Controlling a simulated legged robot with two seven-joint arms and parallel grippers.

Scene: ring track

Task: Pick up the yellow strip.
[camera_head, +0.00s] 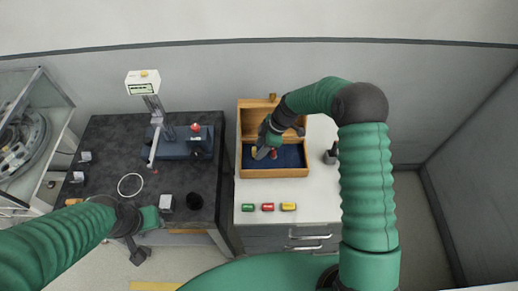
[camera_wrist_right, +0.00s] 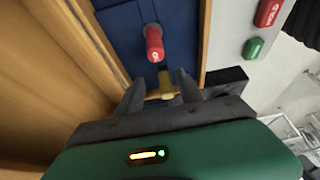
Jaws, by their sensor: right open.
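A small yellow piece (camera_wrist_right: 166,82), likely the yellow strip, stands in the blue-lined wooden box. In the right wrist view it lies between my right gripper's fingers (camera_wrist_right: 160,92), partly hidden by them. The fingers are open, and I cannot tell whether they touch it. In the head view my right gripper (camera_head: 262,151) reaches down into the box's left part, with a bit of yellow (camera_head: 254,153) beside it.
The wooden box (camera_head: 282,173) has an open lid behind it and raised walls. Green (camera_head: 248,207), red (camera_head: 267,207) and yellow (camera_head: 288,206) cylinders lie on the white counter before it. A blue device (camera_head: 183,147) and a white ring (camera_head: 130,184) are on the dark table.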

